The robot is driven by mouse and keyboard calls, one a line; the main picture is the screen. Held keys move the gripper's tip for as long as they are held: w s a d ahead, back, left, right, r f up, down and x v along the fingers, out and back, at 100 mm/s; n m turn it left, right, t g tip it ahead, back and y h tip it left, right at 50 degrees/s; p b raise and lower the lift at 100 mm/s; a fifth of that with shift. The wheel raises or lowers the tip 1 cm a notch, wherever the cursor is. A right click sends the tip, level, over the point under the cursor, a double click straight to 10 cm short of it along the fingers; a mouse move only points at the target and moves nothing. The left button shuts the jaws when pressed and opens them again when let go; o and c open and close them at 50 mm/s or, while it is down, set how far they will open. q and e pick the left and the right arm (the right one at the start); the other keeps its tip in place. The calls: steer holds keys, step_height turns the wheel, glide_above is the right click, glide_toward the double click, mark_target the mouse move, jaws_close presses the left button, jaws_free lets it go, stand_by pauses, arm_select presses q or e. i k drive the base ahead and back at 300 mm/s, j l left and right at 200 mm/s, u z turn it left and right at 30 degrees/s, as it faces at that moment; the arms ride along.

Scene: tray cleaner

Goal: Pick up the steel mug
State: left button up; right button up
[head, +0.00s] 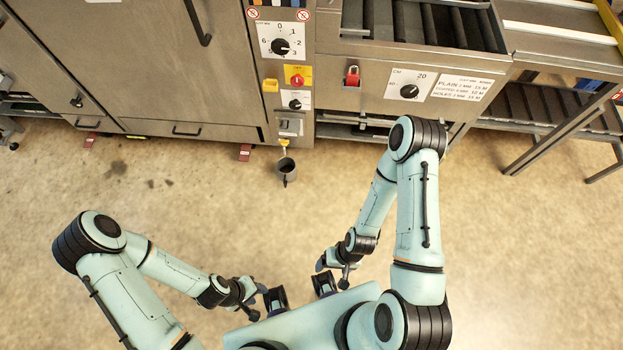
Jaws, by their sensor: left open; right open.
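A small steel mug (286,169) with a dark inside shows in the head view, just below a small yellow tap at the foot of the machine's control column. I cannot tell whether it hangs there or rests on something. My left gripper (258,301) is open and empty, well below the mug in the picture and a little to its left. My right gripper (332,274) is open and empty, below the mug and to its right. Neither gripper touches the mug.
A steel machine (150,70) with doors and a control panel (283,40) stands behind the mug. A conveyor section with a red padlock (352,76) and a dial is at the right. A table frame (560,128) stands further right.

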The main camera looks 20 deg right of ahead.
mark_target(286, 166)
steer(key=k+z, duration=0.2)
steer(key=z, duration=0.15)
steer(key=i+j, duration=0.6)
steer(key=i, duration=0.15)
steer(key=i+j, duration=0.6)
steer(key=i, duration=0.15)
